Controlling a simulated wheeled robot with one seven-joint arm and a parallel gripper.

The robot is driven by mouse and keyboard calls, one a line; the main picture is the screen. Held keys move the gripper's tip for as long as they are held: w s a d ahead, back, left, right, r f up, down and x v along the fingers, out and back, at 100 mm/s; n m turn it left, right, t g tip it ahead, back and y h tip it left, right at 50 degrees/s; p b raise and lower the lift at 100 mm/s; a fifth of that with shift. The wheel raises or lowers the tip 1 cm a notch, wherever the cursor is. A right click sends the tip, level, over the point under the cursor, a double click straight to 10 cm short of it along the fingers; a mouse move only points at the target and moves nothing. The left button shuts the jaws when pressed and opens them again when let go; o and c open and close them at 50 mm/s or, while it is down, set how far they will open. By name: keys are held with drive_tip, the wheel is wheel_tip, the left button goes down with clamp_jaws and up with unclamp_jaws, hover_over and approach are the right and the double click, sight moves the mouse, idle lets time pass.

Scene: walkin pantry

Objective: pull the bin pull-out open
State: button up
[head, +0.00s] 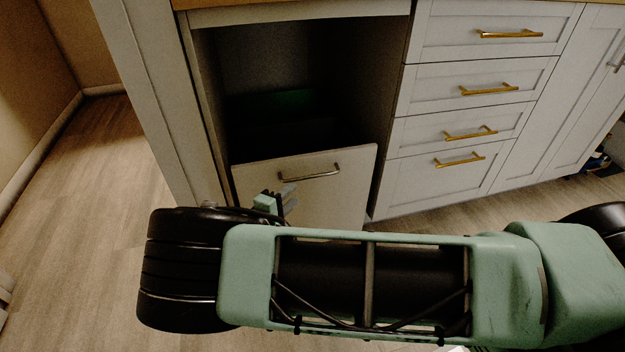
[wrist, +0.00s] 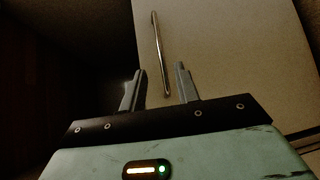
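The bin pull-out is a pale front panel (head: 345,197) low in a dark cabinet opening, with a silver bar handle (head: 310,176) near its top edge. My gripper (head: 279,199) is in front of the panel, just below and left of the handle's left end. In the wrist view, the two fingers of my gripper (wrist: 160,70) are apart, and the handle (wrist: 158,45) runs between them in the picture. I cannot tell whether it is within their reach in depth. The fingers are not closed on it. My arm hides the panel's lower part.
The cabinet interior above the panel is dark, with a dim green thing (head: 290,100) inside. Drawers (head: 470,80) with gold handles stand to the right. A tall side panel (head: 150,90) borders the opening on the left. Bare wooden floor (head: 90,200) lies at the left.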

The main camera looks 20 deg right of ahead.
sight(312, 176)
drive_tip(key=b+x, duration=0.2)
drive_tip(key=x, duration=1)
drive_tip(key=shift+b, duration=0.3)
drive_tip(key=shift+a, duration=0.1)
clamp_jaws()
